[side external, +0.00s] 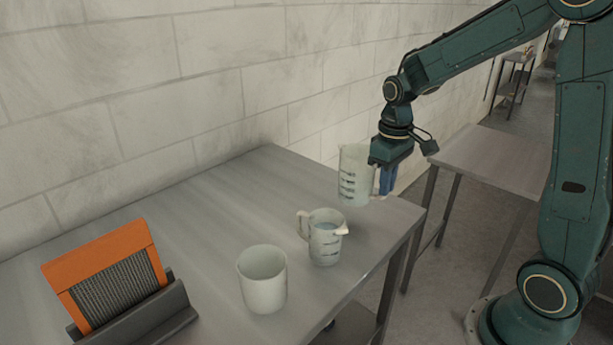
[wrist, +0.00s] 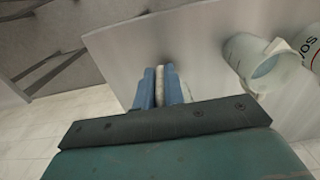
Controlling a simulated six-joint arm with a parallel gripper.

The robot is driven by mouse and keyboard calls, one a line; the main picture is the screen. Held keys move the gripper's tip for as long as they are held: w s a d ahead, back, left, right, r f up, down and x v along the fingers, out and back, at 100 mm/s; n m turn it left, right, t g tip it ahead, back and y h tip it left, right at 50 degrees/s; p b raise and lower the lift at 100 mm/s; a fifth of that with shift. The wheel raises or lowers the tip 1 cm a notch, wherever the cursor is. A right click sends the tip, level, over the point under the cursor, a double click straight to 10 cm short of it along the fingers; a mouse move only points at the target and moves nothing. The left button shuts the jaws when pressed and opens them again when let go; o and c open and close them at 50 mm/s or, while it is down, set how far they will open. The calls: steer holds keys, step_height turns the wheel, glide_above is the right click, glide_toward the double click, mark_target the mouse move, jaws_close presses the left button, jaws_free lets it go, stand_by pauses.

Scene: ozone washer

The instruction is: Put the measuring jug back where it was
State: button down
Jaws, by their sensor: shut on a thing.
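My gripper (side external: 385,183) is shut on a pale, translucent measuring jug (side external: 355,175) with dark graduation marks. The jug is upright at the table's far right end. I cannot tell whether its base touches the table. In the wrist view, my blue fingers (wrist: 161,88) close on a thin pale strip, seemingly its handle or wall; most of the jug is hidden there. A smaller jug (side external: 326,240) with a handle, spout and marks stands on the table, nearer the camera, with some liquid visible inside.
An orange-framed filter (side external: 105,265) leans in a dark stand (side external: 140,318). A pale brick wall (side external: 130,110) runs behind. Another table (side external: 490,155) stands at the right. The table's back middle is clear.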

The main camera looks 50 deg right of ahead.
steer(key=shift+f, duration=0.3)
steer(key=shift+f, duration=0.1)
steer(key=shift+f, duration=2.05)
steer(key=c, duration=1.5)
jaws_free()
steer(key=shift+f, duration=0.15)
step_height(320, 180, up, 12)
steer(key=shift+f, duration=0.25)
steer(key=shift+r, duration=0.45)
